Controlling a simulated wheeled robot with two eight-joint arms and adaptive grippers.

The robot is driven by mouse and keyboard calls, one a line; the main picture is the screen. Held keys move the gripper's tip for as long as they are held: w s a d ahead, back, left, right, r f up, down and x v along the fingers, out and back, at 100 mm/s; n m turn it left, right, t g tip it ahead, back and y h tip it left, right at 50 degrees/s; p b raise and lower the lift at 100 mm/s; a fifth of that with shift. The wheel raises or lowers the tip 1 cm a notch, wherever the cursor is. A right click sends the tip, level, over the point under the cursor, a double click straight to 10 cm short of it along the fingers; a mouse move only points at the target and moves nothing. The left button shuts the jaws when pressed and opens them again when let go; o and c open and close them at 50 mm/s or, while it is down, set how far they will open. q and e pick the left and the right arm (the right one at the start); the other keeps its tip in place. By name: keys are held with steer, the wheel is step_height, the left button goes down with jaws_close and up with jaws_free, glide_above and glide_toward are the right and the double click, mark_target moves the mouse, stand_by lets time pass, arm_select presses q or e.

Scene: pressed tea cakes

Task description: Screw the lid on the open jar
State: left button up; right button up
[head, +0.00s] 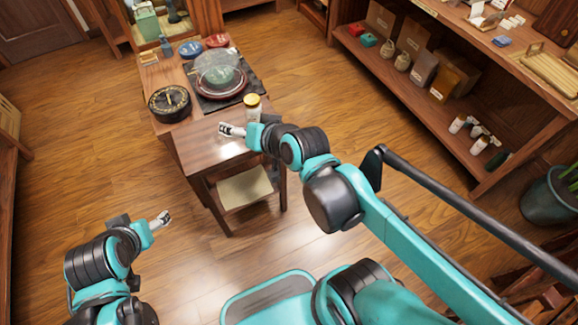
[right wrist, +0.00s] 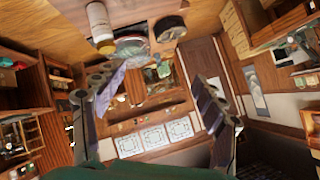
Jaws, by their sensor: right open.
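A white jar (head: 253,113) stands upright on the small wooden table (head: 205,140), near its right edge. A yellow lid (head: 252,100) is on top of it; I cannot tell whether it is screwed down. In the right wrist view the jar (right wrist: 97,18) and lid (right wrist: 106,46) show upside down at the upper left, outside the fingers. My right gripper (head: 226,130) is open and empty, just in front and left of the jar; its spread fingers also show in the right wrist view (right wrist: 145,98). My left gripper (head: 163,219) is over the floor, left of the table; its jaws are too small to judge.
Behind the jar, a clear dome (head: 218,68) covers a plate on a dark mat (head: 245,88). A black round dial (head: 170,103) sits at the left edge, with blue (head: 190,49) and red (head: 216,41) tins farther back. Shelves (head: 450,120) stand right.

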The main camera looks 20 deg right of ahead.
steer(key=s+d+f+n+g+h, duration=0.3)
steer(key=s+d+f, duration=0.4)
steer(key=s, duration=0.3)
steer(key=shift+s+n+g, duration=0.25)
steer(key=shift+n+g, duration=0.05)
steer(key=shift+g, duration=0.1)
